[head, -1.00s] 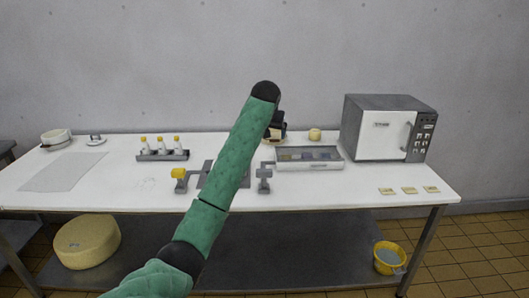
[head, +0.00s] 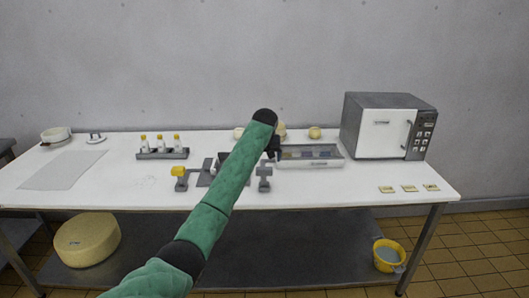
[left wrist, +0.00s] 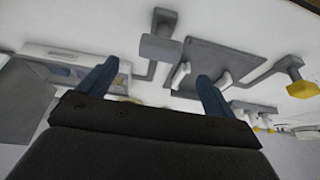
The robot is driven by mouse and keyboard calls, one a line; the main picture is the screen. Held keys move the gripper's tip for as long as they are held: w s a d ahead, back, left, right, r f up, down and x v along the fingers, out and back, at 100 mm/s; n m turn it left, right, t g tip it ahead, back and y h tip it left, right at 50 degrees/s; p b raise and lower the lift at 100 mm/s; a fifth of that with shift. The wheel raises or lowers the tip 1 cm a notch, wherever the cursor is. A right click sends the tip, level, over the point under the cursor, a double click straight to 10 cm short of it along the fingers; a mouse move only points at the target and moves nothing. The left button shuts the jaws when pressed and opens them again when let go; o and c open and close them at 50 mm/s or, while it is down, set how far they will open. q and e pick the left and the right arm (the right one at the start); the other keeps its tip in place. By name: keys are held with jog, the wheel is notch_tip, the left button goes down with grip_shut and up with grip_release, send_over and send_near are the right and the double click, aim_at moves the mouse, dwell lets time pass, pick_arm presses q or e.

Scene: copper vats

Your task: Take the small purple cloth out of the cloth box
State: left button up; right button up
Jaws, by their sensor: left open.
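The cloth box (head: 310,165) is a shallow, pale, open tray on the table, left of the oven. Several small folded cloths lie in it, yellowish and bluish to purple; which one is the small purple cloth is too small to tell. My left gripper (head: 276,153) is at the box's left end, partly hidden by my green forearm. In the left wrist view its two blue fingers (left wrist: 155,85) are spread with nothing between them. That view also shows the box (left wrist: 35,50), partly behind one finger. My right gripper is not in view.
A grey stand with posts (head: 264,178) is close to the box's left front. A rack of yellow-capped bottles (head: 162,154) stands further left. The oven (head: 388,128) is right of the box. Yellow pieces (head: 409,188) lie at front right. The table between them and the box is clear.

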aim_at(264, 168)
pick_arm(q)
jog(key=x, duration=0.7)
jog(key=shift+w+f, duration=0.1)
jog(key=shift+f, duration=0.1)
jog(key=c, duration=1.1)
jog(key=shift+o, duration=0.2)
